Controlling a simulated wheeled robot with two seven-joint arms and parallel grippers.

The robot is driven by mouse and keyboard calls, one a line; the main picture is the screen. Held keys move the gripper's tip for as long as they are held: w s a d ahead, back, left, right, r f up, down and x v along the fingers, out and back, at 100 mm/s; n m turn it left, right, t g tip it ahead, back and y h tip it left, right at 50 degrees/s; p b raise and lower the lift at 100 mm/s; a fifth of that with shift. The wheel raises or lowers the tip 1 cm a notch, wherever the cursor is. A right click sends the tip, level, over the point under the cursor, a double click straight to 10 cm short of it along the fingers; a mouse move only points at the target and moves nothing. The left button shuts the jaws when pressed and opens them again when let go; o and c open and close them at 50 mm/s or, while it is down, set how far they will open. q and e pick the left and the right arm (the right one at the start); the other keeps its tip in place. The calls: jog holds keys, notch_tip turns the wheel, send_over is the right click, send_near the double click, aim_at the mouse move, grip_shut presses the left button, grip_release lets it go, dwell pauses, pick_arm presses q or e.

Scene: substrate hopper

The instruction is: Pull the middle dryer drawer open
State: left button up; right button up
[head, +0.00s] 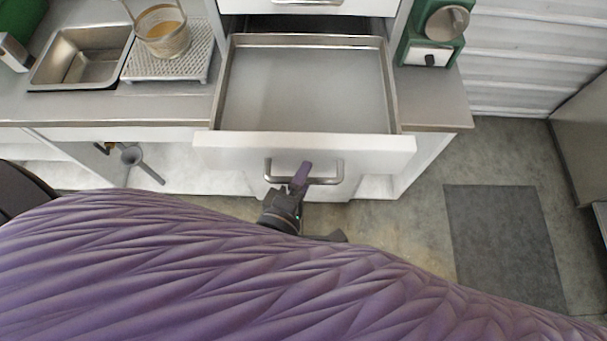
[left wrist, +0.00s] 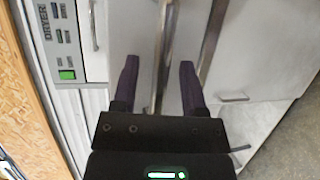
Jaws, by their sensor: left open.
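The dryer drawer (head: 305,148) stands pulled out below another white drawer front, with its flat grey inside empty. Its bar handle (head: 338,172) runs across the white front. My left gripper (head: 302,173) is at this handle, with a purple finger over the bar. In the left wrist view, my left gripper (left wrist: 158,68) has its two purple fingers spread apart. A metal bar (left wrist: 163,55) passes between them, and I cannot tell whether either finger touches it. My right gripper is not in view.
A upper drawer front (head: 280,6) is above the open drawer. A sink (head: 72,62) and a glass beaker (head: 163,32) are on the left of the counter. A DRYER-labelled panel (left wrist: 60,38) shows at the wrist view's left. Floor around the grey mat (head: 503,240) is clear.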

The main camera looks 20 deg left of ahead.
pick_arm(q)
jog(key=v, duration=0.9)
jog(key=shift+s, duration=0.4)
jog(key=shift+w, duration=0.1)
